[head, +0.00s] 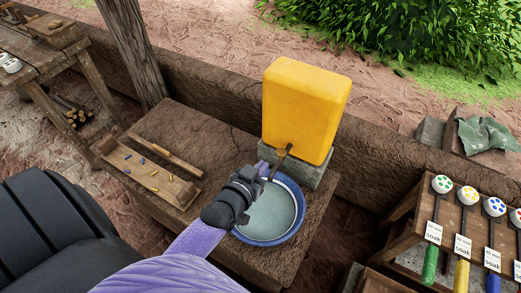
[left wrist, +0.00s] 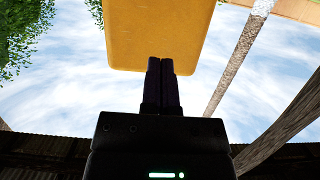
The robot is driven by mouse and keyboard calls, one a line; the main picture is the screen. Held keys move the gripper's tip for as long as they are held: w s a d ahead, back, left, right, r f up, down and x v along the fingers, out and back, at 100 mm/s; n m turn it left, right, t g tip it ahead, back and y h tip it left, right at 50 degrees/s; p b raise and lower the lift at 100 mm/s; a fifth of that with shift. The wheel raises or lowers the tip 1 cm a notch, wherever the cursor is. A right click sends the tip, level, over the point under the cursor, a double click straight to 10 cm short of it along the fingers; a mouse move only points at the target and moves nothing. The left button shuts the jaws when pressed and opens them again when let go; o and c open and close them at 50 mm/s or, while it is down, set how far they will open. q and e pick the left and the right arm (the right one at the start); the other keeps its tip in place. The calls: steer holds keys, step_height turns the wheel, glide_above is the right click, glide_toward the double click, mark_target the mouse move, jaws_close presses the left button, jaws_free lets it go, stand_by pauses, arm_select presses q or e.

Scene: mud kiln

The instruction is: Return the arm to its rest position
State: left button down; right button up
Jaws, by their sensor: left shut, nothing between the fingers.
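My left arm reaches in from the lower left in the head view. Its gripper (head: 268,169) is above the far side of a blue-rimmed basin (head: 248,236), close to a brown tap (head: 284,158) on a yellow container (head: 305,105). The left wrist view shows the two dark fingers (left wrist: 160,66) together with nothing between them, and the yellow container (left wrist: 158,30) beyond their tips. I cannot tell whether the fingertips touch the tap. My right gripper is in neither view.
The basin and a wooden tray (head: 145,178) with small coloured pieces rest on a mud ledge (head: 185,125). At right, a rack holds several colour-handled tools (head: 433,240) labelled "soak". A wooden post (head: 135,50) and a bench (head: 45,60) stand at left.

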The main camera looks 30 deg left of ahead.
arm_select(q)
steer(key=s+d+f+m+g+h, duration=0.15)
steer(key=s+f+g, duration=0.25)
steer(key=s+f, duration=0.45)
steer(key=s+d+f+g+y, duration=0.15)
steer(key=s+f+g, duration=0.3)
steer(key=f, duration=0.65)
steer(key=s+f+m+g, duration=0.1)
steer(key=s+f+g, duration=0.2)
steer(key=s, duration=0.7)
steer(key=s+f+g, duration=0.3)
steer(key=s+f, duration=0.2)
steer(key=s, duration=0.5)
steer(key=shift+s+d+m+h+b, duration=0.3)
steer(key=shift+s+d+m+b, duration=0.05)
steer(key=shift+s+d+b, duration=0.1)
steer(key=shift+w+a, duration=0.1)
